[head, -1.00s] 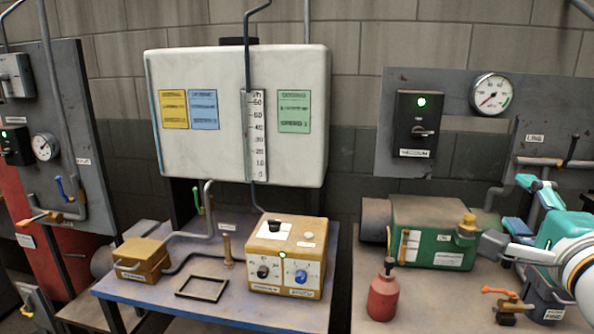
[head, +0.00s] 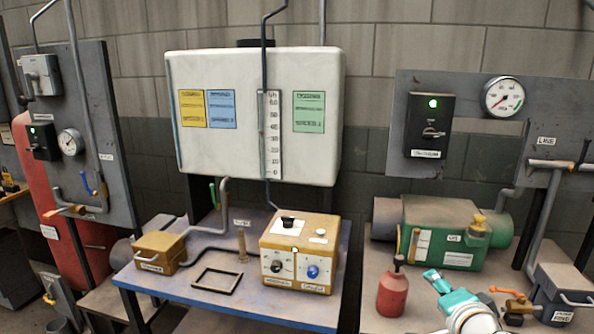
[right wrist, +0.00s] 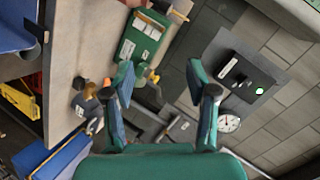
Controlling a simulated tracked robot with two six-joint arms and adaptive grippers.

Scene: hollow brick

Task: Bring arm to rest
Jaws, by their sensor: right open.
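My right gripper (head: 440,284) is teal and shows at the bottom of the head view, in front of the right bench. In the right wrist view its two fingers (right wrist: 160,82) stand wide apart with nothing between them. In the head view it appears just right of a red bottle (head: 392,290) and below the green pump unit (head: 455,240); I see no contact with either. Most of my right arm is out of the picture. My left arm and gripper are not in view.
The blue bench (head: 215,300) at centre carries a tan control box (head: 299,246), a small brass box (head: 160,253) and a black frame (head: 216,280). A white tank (head: 255,155) stands behind. A valve (head: 516,304) sits on the right bench. A gauge panel (head: 460,115) rises behind it.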

